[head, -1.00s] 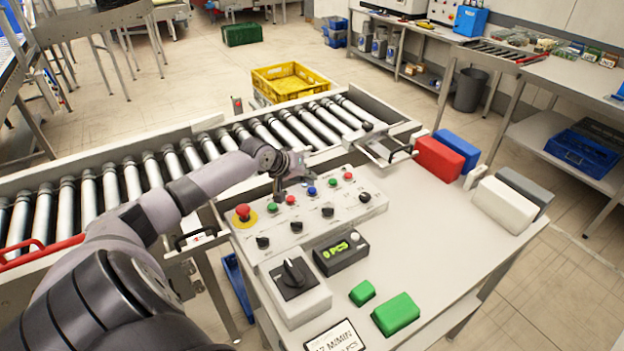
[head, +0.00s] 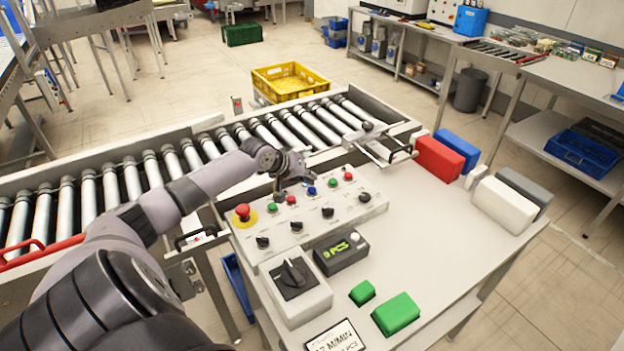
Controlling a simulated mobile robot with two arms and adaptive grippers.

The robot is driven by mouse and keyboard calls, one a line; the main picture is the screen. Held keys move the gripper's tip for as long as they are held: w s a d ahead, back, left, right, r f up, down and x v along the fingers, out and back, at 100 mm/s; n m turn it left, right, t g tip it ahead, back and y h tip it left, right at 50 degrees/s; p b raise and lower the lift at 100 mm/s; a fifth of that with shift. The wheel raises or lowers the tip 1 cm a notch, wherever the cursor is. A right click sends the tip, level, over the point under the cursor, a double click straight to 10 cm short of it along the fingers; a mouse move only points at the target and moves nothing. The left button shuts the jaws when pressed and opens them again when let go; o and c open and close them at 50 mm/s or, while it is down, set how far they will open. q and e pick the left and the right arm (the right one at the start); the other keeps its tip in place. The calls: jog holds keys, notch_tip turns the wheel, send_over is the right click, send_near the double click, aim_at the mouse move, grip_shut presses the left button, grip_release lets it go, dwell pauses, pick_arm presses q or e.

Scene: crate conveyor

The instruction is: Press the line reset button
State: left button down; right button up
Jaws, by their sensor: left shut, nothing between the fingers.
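The control panel (head: 328,226) is a pale sloped box on the table beside the conveyor. Its back row has a red mushroom button on a yellow ring (head: 243,212), a green button (head: 272,208), a red button (head: 291,199), a blue button (head: 311,190), another green button (head: 332,183) and another red button (head: 348,176). The labels are too small to read, so I cannot tell which is the line reset. My left gripper (head: 281,194) is shut and empty, pointing down at the panel's back edge, close to the left green and red buttons. Contact is unclear. My right gripper is out of view.
Black knobs fill the panel's front row. Red (head: 438,158) and white (head: 504,205) blocks lie right. The roller conveyor (head: 130,180) runs behind; the table's middle right is clear.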

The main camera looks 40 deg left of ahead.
aim_at(309, 188)
pick_arm(q)
jog(key=shift+f, duration=0.1)
jog(key=shift+f, duration=0.3)
jog(key=shift+f, duration=0.6)
dwell(0.8)
jog(key=shift+r+p, duration=0.95)
jog(key=shift+p, duration=0.1)
notch_tip(309, 188, up, 5)
jog(key=p, duration=0.5)
jog(key=shift+r, duration=0.1)
